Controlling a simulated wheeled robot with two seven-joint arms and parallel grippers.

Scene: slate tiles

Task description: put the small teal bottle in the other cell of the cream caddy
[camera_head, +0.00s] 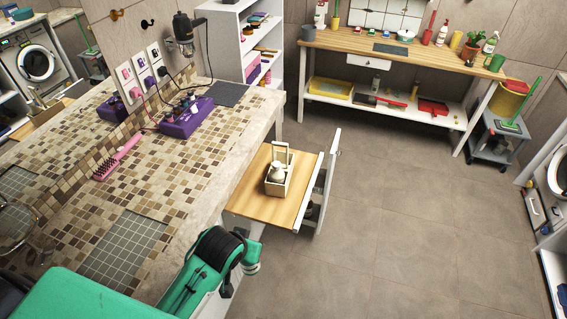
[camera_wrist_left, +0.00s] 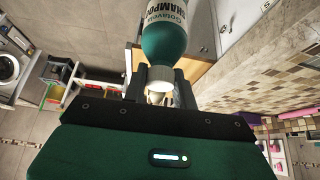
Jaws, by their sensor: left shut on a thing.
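The small teal bottle (camera_wrist_left: 163,42) has a white label reading SHAMPOO and a white cap (camera_wrist_left: 160,73). My left gripper (camera_wrist_left: 160,80) is shut on it at the cap end, and its body extends beyond the fingers. The cream caddy (camera_head: 289,156) stands upright with its handle on a wooden pull-out surface; a pale bottle (camera_head: 276,173) stands in one cell. The other cell's inside is hard to make out. In the head view my left gripper (camera_head: 243,258) is below and left of the caddy, apart from it, and mostly hides what it holds. My right gripper is out of view.
The pull-out surface (camera_head: 248,206) has an upright white front panel (camera_head: 327,182) at its right. The tiled counter (camera_head: 175,185) lies to the left, with a pink brush (camera_head: 118,158) and a purple box (camera_head: 187,118). Open floor (camera_head: 400,190) lies to the right.

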